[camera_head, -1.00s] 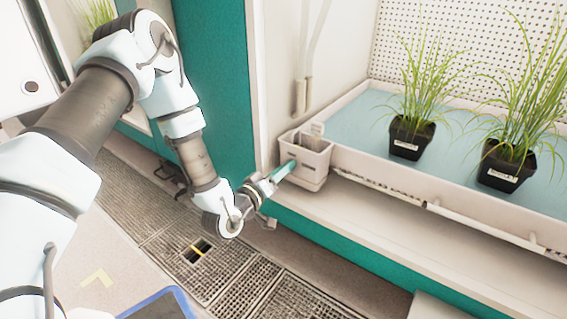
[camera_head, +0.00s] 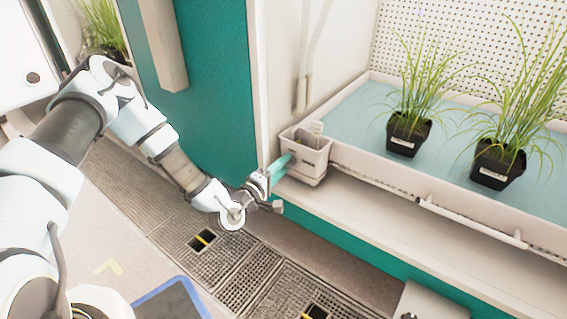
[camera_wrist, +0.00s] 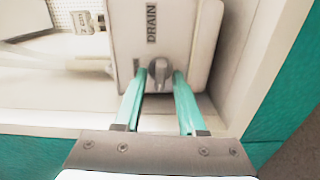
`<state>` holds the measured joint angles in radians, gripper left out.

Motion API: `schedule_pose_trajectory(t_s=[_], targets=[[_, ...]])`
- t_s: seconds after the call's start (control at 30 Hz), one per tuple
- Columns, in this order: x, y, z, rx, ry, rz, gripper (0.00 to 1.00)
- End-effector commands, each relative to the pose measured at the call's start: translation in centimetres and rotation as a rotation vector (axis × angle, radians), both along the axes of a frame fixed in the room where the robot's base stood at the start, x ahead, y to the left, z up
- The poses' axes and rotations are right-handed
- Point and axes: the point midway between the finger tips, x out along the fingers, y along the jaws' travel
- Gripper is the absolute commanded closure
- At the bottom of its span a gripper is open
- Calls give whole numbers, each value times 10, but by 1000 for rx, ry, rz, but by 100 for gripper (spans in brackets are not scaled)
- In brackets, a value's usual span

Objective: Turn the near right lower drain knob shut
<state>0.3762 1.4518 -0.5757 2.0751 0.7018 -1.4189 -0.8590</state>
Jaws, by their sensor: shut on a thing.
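The drain knob (camera_wrist: 160,72) is a small grey knob with a raised grip. It sits on the face of a pale box (camera_wrist: 190,30) marked DRAIN in the wrist view. My gripper (camera_wrist: 160,76) has its two teal fingers on either side of the knob, closed on it. In the head view the same box (camera_head: 307,150) stands at the left end of a plant tray. My gripper (camera_head: 284,163) reaches its left side there, and the knob is hidden in that view.
The plant tray (camera_head: 355,90) holds two potted grasses, the nearer one (camera_head: 408,130) to the right of the box. A teal cabinet wall (camera_head: 205,90) stands left of the box. Floor grating (camera_head: 240,275) lies below, with a blue-edged dark item (camera_head: 170,300) near the front.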

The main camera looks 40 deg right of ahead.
Motion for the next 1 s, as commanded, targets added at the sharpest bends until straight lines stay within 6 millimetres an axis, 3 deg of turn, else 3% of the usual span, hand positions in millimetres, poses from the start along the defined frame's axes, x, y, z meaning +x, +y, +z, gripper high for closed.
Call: schedule_pose_trajectory(t_s=[0.7,0.73,0.8,1.0], targets=[[-1,0,-1,-18,76,-2,100],[-1,0,-1,-18,76,-2,59],[-1,0,-1,-18,76,-2,54],[-1,0,-1,-19,75,-1,54]])
